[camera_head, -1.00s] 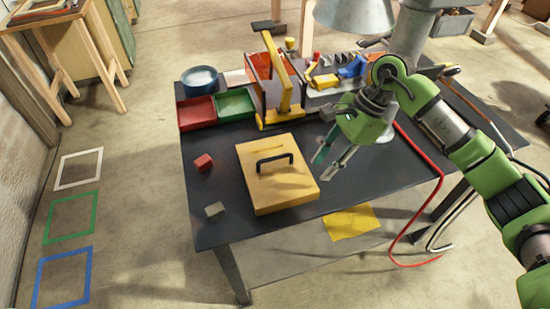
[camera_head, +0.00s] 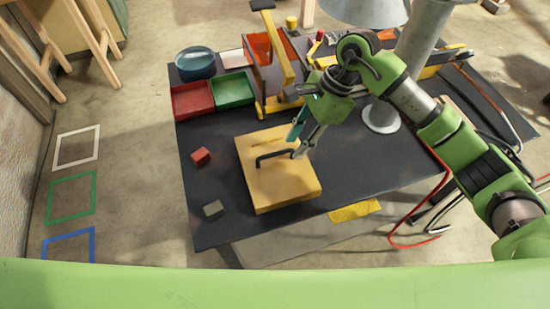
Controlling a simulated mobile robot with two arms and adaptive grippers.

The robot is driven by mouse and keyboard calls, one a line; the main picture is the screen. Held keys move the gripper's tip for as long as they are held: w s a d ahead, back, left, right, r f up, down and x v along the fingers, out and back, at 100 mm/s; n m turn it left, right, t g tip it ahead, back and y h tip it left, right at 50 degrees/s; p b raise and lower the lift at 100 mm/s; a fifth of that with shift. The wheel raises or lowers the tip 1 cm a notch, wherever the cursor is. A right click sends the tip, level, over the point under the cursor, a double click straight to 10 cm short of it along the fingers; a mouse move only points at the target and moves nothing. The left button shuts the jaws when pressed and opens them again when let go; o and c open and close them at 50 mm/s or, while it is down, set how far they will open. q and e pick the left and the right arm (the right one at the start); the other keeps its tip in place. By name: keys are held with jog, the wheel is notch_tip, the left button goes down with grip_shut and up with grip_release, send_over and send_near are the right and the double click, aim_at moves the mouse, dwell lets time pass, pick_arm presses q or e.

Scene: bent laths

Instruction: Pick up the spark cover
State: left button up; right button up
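The yellow box-shaped cover (camera_head: 277,182), which I take to be the spark cover, lies on the dark table. A black bar handle (camera_head: 273,157) stands on its top. My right gripper (camera_head: 296,147) is at the right end of this handle, pointing down, with its fingers apart. One teal finger is on the far side and one grey finger on the near side. I cannot tell whether they touch the handle. My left gripper is out of view.
A red block (camera_head: 201,156) and a grey block (camera_head: 213,209) lie left of the cover. Red (camera_head: 192,113) and green (camera_head: 232,101) trays, a blue bowl (camera_head: 196,62) and a machine with an orange shield (camera_head: 257,66) stand behind. A grey lamp (camera_head: 381,117) stands right.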

aim_at(276, 153)
jog(key=a, duration=0.1)
jog(key=s+a+p, duration=0.1)
jog(key=a, duration=0.1)
jog(key=a+p, duration=0.1)
jog(key=shift+s+a+r, duration=0.15)
jog(key=shift+s+a, duration=0.2)
jog(key=x, duration=0.2)
jog(key=shift+f, duration=0.35)
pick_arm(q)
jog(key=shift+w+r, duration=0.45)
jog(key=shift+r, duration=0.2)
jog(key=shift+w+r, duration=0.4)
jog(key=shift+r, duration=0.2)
pick_arm(e)
jog(key=shift+w+f, duration=0.1)
jog(key=shift+f, duration=0.2)
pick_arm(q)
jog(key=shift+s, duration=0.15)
pick_arm(e)
jog(key=shift+r, duration=0.1)
grip_shut()
